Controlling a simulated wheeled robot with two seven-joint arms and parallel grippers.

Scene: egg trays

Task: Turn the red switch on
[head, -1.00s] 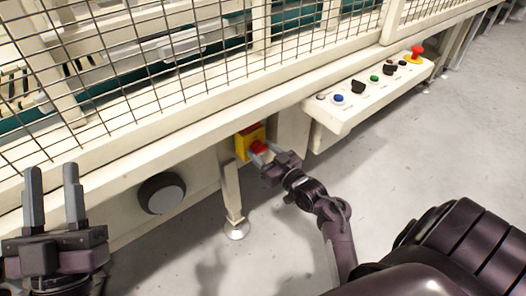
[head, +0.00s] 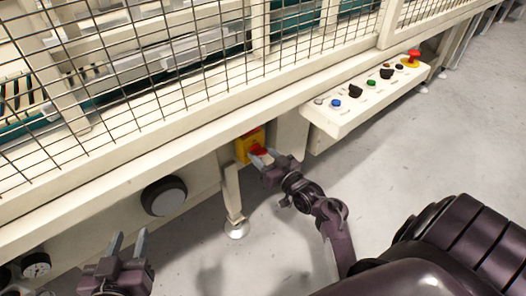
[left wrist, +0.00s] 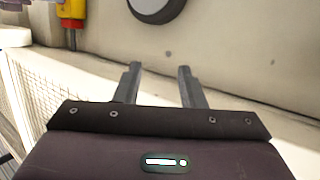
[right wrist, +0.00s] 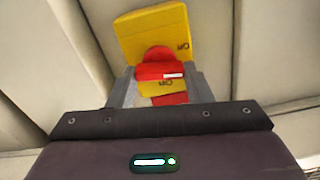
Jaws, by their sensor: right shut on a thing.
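The red switch (right wrist: 158,70) is a red rotary handle on a yellow box (right wrist: 150,32), mounted low on the cream machine. The switch also shows in the head view (head: 260,151). My right gripper (right wrist: 158,84) is shut on the red handle, one finger on each side of it; the handle lies crosswise between the fingers. The right gripper shows in the head view (head: 264,158) in front of the box. My left gripper (head: 129,241) is open and empty at the lower left, apart from the machine; its two fingers are spread in the left wrist view (left wrist: 158,84).
A control panel (head: 350,118) with several buttons and a red mushroom button (head: 411,58) juts out at the right. A machine leg (head: 233,200) stands just below the box. The floor (head: 420,150) at right is clear.

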